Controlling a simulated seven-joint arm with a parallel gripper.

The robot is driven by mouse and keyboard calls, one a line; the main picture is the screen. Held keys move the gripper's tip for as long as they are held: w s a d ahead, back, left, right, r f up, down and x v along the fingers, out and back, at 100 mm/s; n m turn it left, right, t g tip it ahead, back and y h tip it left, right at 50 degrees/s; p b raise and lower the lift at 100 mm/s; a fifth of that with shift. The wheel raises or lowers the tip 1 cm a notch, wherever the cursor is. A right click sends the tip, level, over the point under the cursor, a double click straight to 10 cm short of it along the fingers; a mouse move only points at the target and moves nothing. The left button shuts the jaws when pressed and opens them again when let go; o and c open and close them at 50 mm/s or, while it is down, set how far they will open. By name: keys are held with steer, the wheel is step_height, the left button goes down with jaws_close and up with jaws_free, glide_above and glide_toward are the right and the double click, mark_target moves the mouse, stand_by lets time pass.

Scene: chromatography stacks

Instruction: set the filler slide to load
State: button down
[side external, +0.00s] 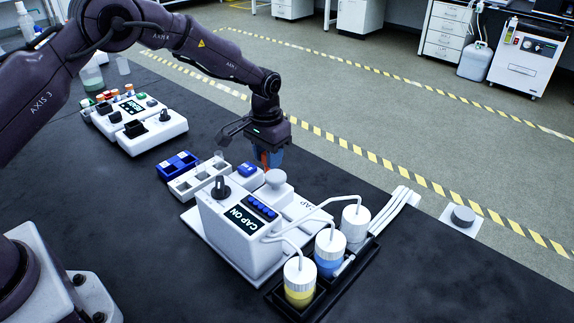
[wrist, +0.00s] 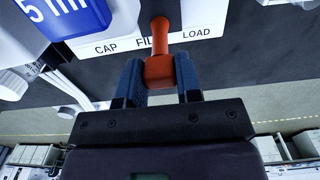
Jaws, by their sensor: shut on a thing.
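The filler slide has an orange-red handle (wrist: 160,65) on a short stem, seen in the wrist view at the top middle. The white panel (wrist: 200,18) beside it carries the labels CAP, FILL and LOAD. The stem stands at the FILL label and partly covers it; LOAD is to its right and CAP to its left. My gripper (wrist: 159,78) is shut on the handle, one blue finger on each side. In the side view my gripper (side external: 268,158) is behind the white filler machine (side external: 240,240), whose display reads CAP ON. The slide's labels are mostly hidden there.
A black tray with white-capped bottles (side external: 329,250) stands at the machine's front right, joined to it by tubes. White and blue racks (side external: 200,178) sit to its left. Another white device (side external: 150,130) is farther back. A grey round button (side external: 462,216) is at right.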

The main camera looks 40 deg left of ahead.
steer(key=shift+a, duration=2.95)
steer(key=shift+a, duration=0.1)
steer(key=c, duration=0.8)
jaws_free()
steer(key=shift+d+r, duration=0.1)
steer(key=shift+d, duration=0.1)
step_height(320, 180, up, 13)
